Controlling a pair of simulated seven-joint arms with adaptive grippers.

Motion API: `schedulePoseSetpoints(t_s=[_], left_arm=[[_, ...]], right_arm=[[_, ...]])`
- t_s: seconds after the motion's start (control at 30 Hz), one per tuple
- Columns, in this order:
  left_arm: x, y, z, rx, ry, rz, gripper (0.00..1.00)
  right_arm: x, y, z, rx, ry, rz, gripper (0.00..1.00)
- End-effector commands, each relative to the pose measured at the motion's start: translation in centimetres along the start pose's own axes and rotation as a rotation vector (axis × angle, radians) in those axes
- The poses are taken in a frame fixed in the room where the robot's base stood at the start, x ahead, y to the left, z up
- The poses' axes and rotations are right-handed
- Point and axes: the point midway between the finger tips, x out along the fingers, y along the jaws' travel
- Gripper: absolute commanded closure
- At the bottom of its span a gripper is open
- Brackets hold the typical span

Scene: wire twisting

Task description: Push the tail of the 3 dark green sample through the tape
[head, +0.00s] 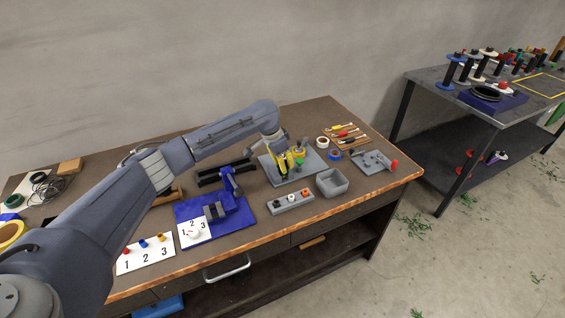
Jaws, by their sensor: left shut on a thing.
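My left gripper (284,157) reaches down from its arm over a grey plate (277,175) at the back middle of the table. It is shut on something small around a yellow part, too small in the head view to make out. A small green piece (298,152) shows beside the fingers; I cannot tell if it is the dark green sample. The sample's tail and the tape it passes through cannot be made out, partly hidden by the gripper. My right gripper is not in view.
A blue base with a fixture (232,215) is to the left. White number cards (146,254) lie near the front edge. Rings (322,142) lie behind right.

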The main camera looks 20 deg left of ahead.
Motion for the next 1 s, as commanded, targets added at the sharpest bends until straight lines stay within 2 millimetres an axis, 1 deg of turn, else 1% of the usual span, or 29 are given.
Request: schedulePoseSetpoints(t_s=[1.0], left_arm=[[-4.8,-0.1,-1.4,0.000,0.000,-0.001,1.00]], right_arm=[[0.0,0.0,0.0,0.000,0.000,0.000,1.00]])
